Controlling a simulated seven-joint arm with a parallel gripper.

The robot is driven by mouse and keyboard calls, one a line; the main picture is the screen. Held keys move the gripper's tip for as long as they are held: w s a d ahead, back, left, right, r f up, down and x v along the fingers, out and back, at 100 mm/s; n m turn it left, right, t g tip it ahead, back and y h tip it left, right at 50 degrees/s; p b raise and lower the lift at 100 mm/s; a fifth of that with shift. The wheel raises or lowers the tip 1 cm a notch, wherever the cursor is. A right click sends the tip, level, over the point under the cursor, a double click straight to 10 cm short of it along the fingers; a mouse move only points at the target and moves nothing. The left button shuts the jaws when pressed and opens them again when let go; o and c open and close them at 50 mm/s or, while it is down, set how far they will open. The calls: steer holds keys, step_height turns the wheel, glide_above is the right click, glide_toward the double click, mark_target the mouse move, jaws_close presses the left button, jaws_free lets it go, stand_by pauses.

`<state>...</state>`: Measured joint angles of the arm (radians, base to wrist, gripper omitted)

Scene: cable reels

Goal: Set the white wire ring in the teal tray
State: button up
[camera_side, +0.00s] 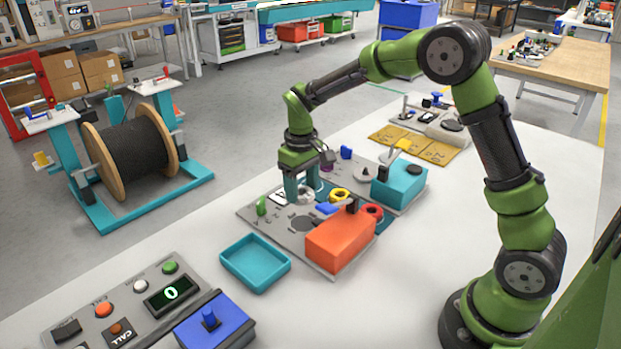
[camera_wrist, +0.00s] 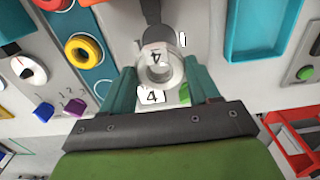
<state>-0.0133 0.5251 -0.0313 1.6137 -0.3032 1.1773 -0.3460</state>
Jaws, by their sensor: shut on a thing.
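The white wire ring (camera_wrist: 161,72) is between the two teal fingers of my gripper (camera_wrist: 162,82) in the wrist view, and the fingers are shut on it. In the side view my gripper (camera_side: 303,190) is low over the grey panel, with the white ring (camera_side: 305,195) partly hidden behind a finger. I cannot tell whether the ring touches the panel. The teal tray (camera_side: 255,263) is empty and lies on the white table in front of the panel. It also shows at the upper right in the wrist view (camera_wrist: 234,45).
A yellow ring (camera_side: 340,195) and a red ring (camera_side: 374,210) lie on the panel. An orange box (camera_side: 340,240) stands on it near the tray. A button console (camera_side: 130,305) and a blue box (camera_side: 215,325) stand at the front left. Bare table lies right of the tray.

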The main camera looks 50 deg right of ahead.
steer(key=s+a+n, duration=0.1)
steer(key=a+n, duration=0.4)
steer(key=a, duration=1.1)
steer(key=shift+n, duration=0.5)
steer(key=shift+a+f, duration=0.1)
steer(key=shift+f, duration=2.2)
steer(key=shift+f, duration=1.65)
steer(key=o, duration=1.2)
steer(key=shift+r, duration=4.05)
